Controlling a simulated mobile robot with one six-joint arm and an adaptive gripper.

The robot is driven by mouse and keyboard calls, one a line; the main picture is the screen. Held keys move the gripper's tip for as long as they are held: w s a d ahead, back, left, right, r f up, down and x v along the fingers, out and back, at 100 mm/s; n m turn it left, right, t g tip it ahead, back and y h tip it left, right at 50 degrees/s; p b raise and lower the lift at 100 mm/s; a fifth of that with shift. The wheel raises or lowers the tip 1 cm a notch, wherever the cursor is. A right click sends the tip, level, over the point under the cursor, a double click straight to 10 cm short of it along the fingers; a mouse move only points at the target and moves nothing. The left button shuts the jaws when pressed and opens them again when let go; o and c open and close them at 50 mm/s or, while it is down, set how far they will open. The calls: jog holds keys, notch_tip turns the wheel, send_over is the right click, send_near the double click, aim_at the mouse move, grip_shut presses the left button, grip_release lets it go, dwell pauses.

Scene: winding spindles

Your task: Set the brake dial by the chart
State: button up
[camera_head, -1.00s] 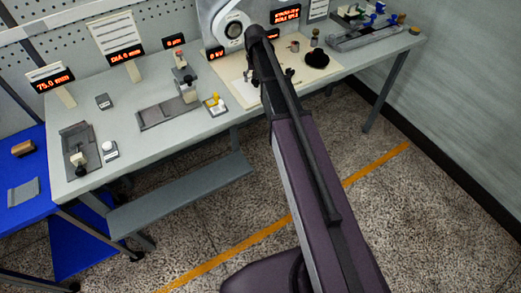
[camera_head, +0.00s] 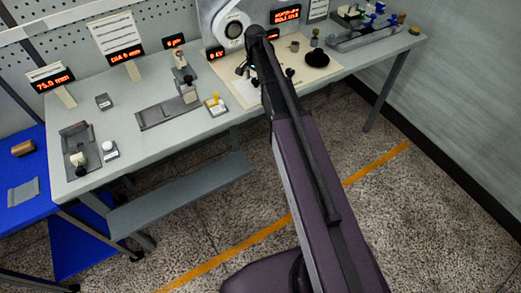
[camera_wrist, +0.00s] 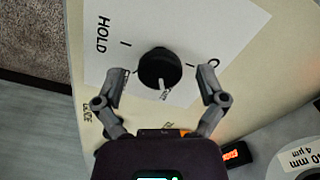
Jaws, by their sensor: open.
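The black round brake dial (camera_wrist: 158,68) shows in the wrist view on a white label sheet (camera_wrist: 200,25). Its white pointer mark faces the bottom of the picture, toward my wrist. The word HOLD and a tick are printed to its upper left, and another tick is to its right. My gripper (camera_wrist: 164,82) is open, one finger on each side of the dial, with visible gaps. In the head view my gripper (camera_head: 247,75) is small and dark over the cream board, and the dial is not clear there. White printed charts (camera_head: 117,32) stand behind the bench; their text is too small to read.
Red-lit displays (camera_head: 54,80) stand along the bench (camera_head: 140,90). Small fixtures (camera_head: 170,110) occupy its left and middle. A dark round piece (camera_head: 317,59) lies right of my arm. A blue-topped table (camera_head: 25,175) is at the far left.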

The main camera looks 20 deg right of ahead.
aim_at(256, 80)
jog(key=shift+r+m+p, duration=0.3)
jog(key=shift+r+p, duration=0.05)
notch_tip(256, 80, up, 13)
jog(key=p, duration=1.3)
jog(key=s+a+f+n+b, duration=0.1)
jog(key=s+a+n, duration=0.15)
jog(key=s, duration=0.45)
jog(key=s+a+f+n+b, duration=0.1)
jog(key=s+n, duration=0.3)
jog(key=s, duration=0.4)
jog(key=s+f+n+b, duration=0.1)
jog(key=s+f+b, duration=0.2)
jog(key=f+b, duration=0.5)
jog(key=s+a+f+n+b, duration=0.1)
jog(key=s+f+b, duration=0.2)
jog(key=f+b, duration=0.5)
jog(key=s+f+n+b, duration=0.2)
jog(key=s+f+b, duration=0.1)
jog(key=f+b, duration=0.5)
jog(key=shift+s+a+f, duration=0.25)
jog(key=shift+s+a, duration=0.05)
jog(key=shift+a, duration=0.05)
